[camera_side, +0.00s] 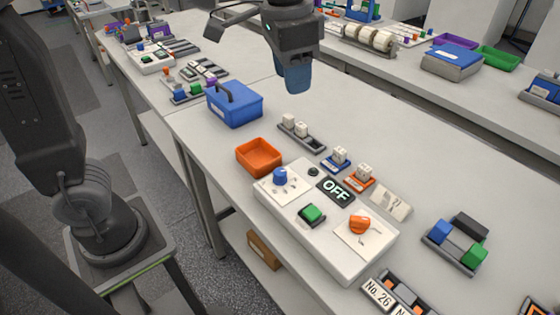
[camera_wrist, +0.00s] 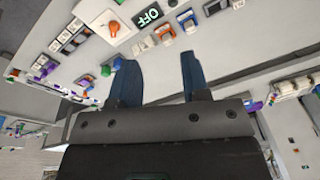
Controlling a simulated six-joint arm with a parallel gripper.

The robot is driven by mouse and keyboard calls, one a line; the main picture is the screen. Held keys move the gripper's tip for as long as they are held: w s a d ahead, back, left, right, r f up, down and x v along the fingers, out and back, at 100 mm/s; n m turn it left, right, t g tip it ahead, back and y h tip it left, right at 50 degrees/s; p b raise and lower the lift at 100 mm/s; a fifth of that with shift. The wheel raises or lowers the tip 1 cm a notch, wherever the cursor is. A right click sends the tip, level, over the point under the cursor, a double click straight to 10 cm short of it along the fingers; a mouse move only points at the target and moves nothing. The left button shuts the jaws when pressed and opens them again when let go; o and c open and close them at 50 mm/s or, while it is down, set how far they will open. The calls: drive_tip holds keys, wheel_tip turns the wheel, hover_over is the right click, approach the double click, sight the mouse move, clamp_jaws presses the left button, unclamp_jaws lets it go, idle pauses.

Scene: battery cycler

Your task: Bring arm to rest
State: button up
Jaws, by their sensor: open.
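My gripper (camera_side: 294,88) hangs high above the bench at the top middle of the side view, clear of everything. In the wrist view my gripper (camera_wrist: 159,60) shows two blue fingers spread apart with nothing between them. The white cycler box (camera_side: 340,250) stands on the bench below and in front. It has a blue knob (camera_side: 281,178), a green button (camera_side: 312,214), an orange knob (camera_side: 360,224) and a dark display (camera_side: 336,191) reading "OFF". The display (camera_wrist: 149,14) also shows in the tilted wrist view.
A blue box with a handle (camera_side: 236,108) and an orange tray (camera_side: 259,156) stand left of the cycler. Small holders (camera_side: 302,133) sit behind it. A rack with blue and green blocks (camera_side: 455,243) is at right. The bench below my gripper looks mostly clear.

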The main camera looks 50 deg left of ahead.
drive_tip(key=s+a+f+n+t, duration=0.2)
drive_tip(key=s+a+f, duration=0.2)
drive_tip(key=s, duration=0.3)
drive_tip(key=s+a+f+n+t, duration=0.2)
drive_tip(key=s+a+f, duration=0.2)
drive_tip(key=s, duration=0.3)
